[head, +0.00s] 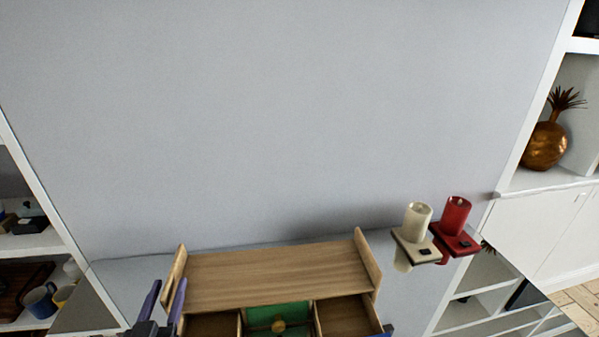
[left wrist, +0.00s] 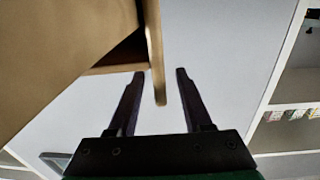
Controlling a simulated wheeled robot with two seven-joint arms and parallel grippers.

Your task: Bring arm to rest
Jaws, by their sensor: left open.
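My left gripper (head: 168,292) is at the lower left of the head view, beside the left end panel of a wooden desk organizer (head: 275,275). Its two dark purple fingers are apart. In the left wrist view the open fingers (left wrist: 159,75) point toward the organizer (left wrist: 155,60), whose thin wooden end panel shows between them in the picture. I see nothing gripped; whether the fingers touch the panel I cannot tell. My right gripper is not recognizable in either view.
The organizer has open compartments, with a green item (head: 278,318) in the middle one. A cream candle (head: 418,215) and a red candle (head: 455,213) stand on holders at right. White shelves flank both sides, with a blue mug (head: 40,300) at left. A grey surface lies beyond the organizer.

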